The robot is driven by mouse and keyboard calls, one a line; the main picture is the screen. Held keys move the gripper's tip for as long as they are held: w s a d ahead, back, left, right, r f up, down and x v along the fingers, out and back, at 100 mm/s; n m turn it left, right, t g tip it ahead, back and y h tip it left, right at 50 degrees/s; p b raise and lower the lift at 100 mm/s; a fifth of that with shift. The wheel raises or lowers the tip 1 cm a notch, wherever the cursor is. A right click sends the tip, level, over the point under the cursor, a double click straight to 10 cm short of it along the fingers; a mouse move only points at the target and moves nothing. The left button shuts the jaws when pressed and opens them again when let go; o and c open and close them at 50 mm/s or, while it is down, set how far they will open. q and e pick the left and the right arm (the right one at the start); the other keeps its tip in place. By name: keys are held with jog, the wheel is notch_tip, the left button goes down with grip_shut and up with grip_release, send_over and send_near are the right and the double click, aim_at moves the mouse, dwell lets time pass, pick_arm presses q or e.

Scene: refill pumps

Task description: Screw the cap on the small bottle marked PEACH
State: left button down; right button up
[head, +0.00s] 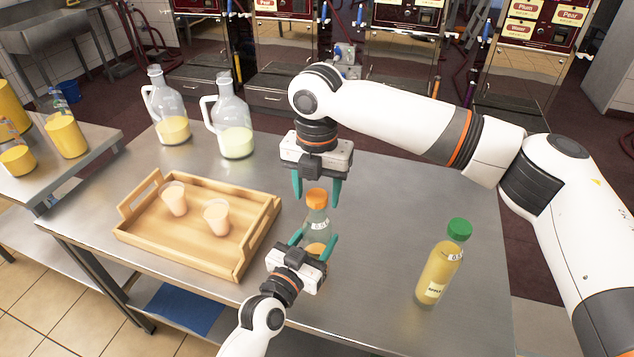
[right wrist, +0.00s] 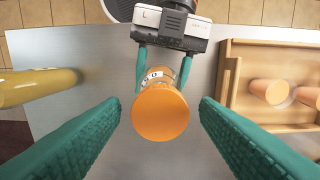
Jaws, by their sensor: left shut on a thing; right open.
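A small bottle (head: 318,226) with an orange cap (head: 317,197) stands upright on the steel table; its name label cannot be read. My left gripper (head: 312,243) is shut on the body of this bottle from the near side. My right gripper (head: 316,192) is above it, pointing down, open, with its fingers apart on either side of the cap. In the right wrist view the orange cap (right wrist: 160,112) lies between the two green fingers, touching neither. The cap sits at the bottle's top; how tightly cannot be told.
A wooden tray (head: 128,237) with two cups (head: 216,217) is left of the bottle. A bottle with a green cap (head: 440,265) stands at the right. Two glass jugs (head: 235,128) stand at the back left. The steel table (head: 385,225) is clear between the two bottles.

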jog(key=c, duration=1)
jog(key=shift+c, duration=0.2)
